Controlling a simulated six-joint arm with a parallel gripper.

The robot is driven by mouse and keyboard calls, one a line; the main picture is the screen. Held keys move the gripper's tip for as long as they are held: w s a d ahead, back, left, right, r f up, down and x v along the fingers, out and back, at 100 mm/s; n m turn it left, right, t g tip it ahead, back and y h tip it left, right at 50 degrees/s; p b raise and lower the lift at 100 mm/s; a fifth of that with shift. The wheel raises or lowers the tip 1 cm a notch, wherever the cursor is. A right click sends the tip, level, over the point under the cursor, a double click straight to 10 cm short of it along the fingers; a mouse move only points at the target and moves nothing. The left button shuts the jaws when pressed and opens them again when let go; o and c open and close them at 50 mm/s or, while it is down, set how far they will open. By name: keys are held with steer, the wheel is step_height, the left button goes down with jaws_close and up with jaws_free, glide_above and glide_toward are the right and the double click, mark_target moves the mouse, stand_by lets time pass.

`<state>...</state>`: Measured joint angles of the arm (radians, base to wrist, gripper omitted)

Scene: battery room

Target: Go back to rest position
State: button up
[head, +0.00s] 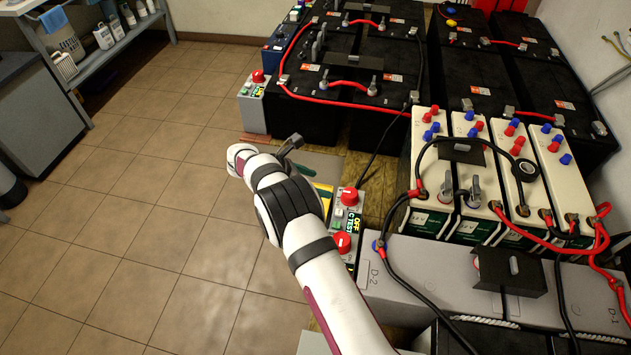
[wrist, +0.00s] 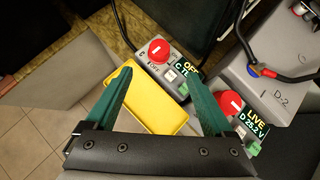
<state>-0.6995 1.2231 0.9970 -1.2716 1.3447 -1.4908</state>
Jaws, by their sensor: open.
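My gripper (wrist: 160,95) is open in the wrist view, its two green fingers spread with nothing between them. Below the fingers lies a yellow tray (wrist: 158,103), beside a grey switch box with a red knob (wrist: 159,50) and a display reading OFF. In the head view my white and black arm reaches from the bottom edge toward the middle, and its wrist end is above the floor side of the battery bench. My fingers are mostly hidden there behind the wrist. A bit of the yellow tray (head: 325,196) shows just right of the arm.
A second switch box, with a red knob (wrist: 229,103), reads LIVE. White batteries (head: 485,170) and black batteries (head: 375,70) with red and black cables fill the right side. Another red-knobbed box (head: 256,100) stands farther back. The tiled floor (head: 130,220) at left is clear.

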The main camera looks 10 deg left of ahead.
steer(key=s+d+r+m+g+y, duration=0.3)
steer(key=s+d+r+m+g, duration=0.2)
steer(key=s+d+r+m, duration=0.95)
steer(key=s+d+r+m+y, duration=0.2)
steer(key=s+m+y, duration=0.1)
steer(key=s+m, duration=0.5)
steer(key=s+d+r+m+y, duration=0.2)
steer(key=s+m, duration=0.7)
steer(key=s, duration=0.6)
steer(key=shift+s+r+g+y, duration=0.15)
steer(key=shift+s+g+y, duration=0.15)
steer(key=shift+g+y, duration=0.1)
steer(key=shift+m, duration=0.25)
